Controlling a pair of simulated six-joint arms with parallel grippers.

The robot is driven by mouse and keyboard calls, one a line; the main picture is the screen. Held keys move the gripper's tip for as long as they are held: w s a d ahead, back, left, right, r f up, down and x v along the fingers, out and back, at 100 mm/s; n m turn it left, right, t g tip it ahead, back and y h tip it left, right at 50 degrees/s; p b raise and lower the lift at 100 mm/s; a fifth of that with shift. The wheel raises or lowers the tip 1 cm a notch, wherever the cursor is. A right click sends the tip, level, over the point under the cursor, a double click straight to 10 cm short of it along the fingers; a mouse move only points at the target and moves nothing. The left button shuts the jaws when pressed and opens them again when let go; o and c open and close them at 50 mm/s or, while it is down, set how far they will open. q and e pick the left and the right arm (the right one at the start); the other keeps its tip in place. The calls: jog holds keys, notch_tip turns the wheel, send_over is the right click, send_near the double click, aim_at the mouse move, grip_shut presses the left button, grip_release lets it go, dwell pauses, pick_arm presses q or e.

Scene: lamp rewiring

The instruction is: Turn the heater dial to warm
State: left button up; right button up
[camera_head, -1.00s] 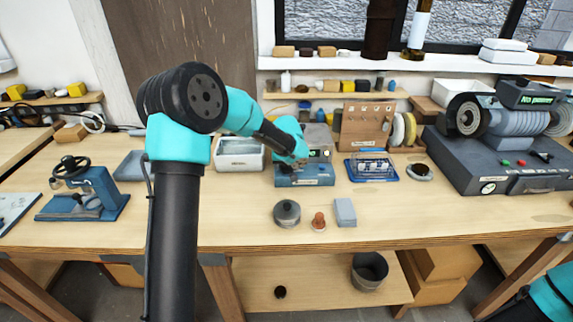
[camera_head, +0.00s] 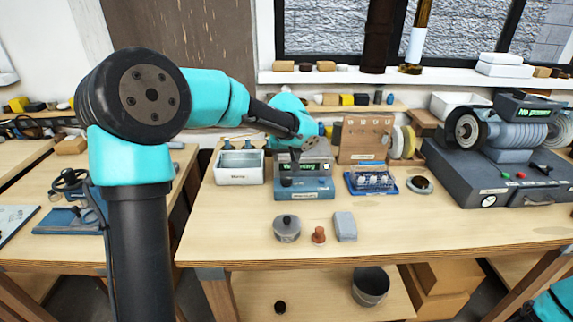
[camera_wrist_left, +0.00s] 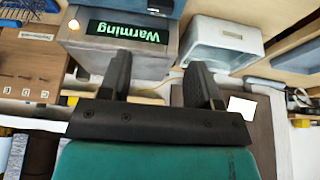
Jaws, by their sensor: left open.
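The heater (camera_head: 305,188) is a grey and blue box on the bench, left of the pegboard, with a lit green display (camera_head: 318,167). In the left wrist view the display (camera_wrist_left: 127,32) reads "Warming", upside down, and an amber light (camera_wrist_left: 73,17) glows beside it. I cannot make out the dial; the gripper may hide it. My left gripper (camera_head: 294,155) is at the heater's upper front, left of the display. Its two fingers (camera_wrist_left: 160,75) are apart, with nothing seen between them. I cannot tell whether they touch the heater. My right gripper is out of view.
A white bin (camera_head: 240,177) stands left of the heater; a blue tray (camera_head: 371,180) and pegboard (camera_head: 364,139) are right. A grey round pot (camera_head: 287,229), a small brown piece (camera_head: 319,235) and a grey block (camera_head: 345,227) lie in front. A big machine (camera_head: 490,165) fills the right.

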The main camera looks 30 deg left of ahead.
aim_at(286, 178)
pick_arm(q)
jog(key=shift+v, duration=1.75)
jog(key=shift+a+f, duration=0.1)
jog(key=shift+f, duration=0.05)
jog(key=x, duration=1.6)
jog(key=v, duration=1.6)
jog(key=x, duration=1.7)
jog(key=shift+f, duration=0.15)
jog(key=shift+w, duration=0.1)
jog(key=shift+n+g+y, duration=0.4)
jog(key=shift+n+g, duration=0.05)
jog(key=shift+n, duration=1.15)
jog(key=shift+n+g+y, duration=0.4)
jog(key=shift+n+g, duration=0.05)
jog(key=shift+n, duration=1.15)
